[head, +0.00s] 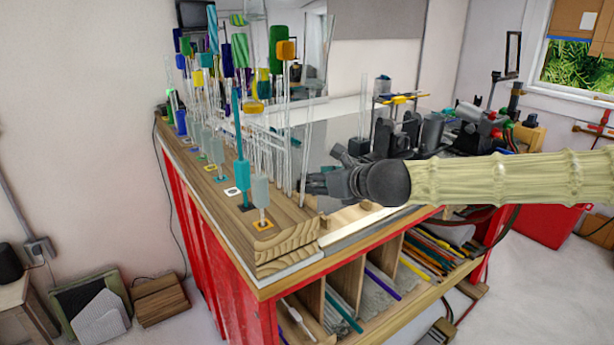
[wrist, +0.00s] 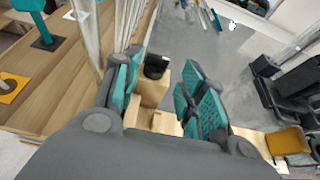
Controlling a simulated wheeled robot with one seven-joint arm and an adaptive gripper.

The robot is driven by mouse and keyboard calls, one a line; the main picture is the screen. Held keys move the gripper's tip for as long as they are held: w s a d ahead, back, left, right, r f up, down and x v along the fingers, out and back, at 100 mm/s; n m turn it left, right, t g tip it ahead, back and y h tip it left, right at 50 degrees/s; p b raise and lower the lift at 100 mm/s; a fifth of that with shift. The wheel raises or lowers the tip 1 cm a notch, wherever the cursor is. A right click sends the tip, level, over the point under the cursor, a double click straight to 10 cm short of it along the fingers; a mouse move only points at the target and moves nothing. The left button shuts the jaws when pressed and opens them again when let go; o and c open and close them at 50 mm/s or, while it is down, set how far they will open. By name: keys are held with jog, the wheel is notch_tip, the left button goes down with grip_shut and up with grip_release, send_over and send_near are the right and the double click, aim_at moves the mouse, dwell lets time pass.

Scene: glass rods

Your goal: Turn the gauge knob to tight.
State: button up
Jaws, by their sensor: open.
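In the wrist view, a small black round knob (wrist: 157,64), likely the gauge knob, sits on a pale wooden block (wrist: 150,92). My gripper (wrist: 162,62) is open, its teal-padded fingers on either side of the knob in the picture. The left finger appears closer to the knob than the right one; I cannot tell whether either touches it. The head view shows my gripper (head: 322,169) at the bench's near end, beside the wooden rack. There the knob cannot be made out behind my gripper. No tight mark is readable.
A wooden rack (head: 285,238) with upright glass rods and coloured handles stands close left of my gripper. Black torch equipment (head: 432,130) stands farther back on the grey bench top. Shelves with loose rods (head: 345,318) lie below. The bench's middle surface (wrist: 225,60) is mostly clear.

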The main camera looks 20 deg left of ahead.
jog(key=shift+p+x, duration=0.65)
jog(key=shift+x, duration=2.3)
jog(key=shift+c, duration=0.5)
jog(key=shift+r, duration=0.1)
jog(key=c, duration=0.6)
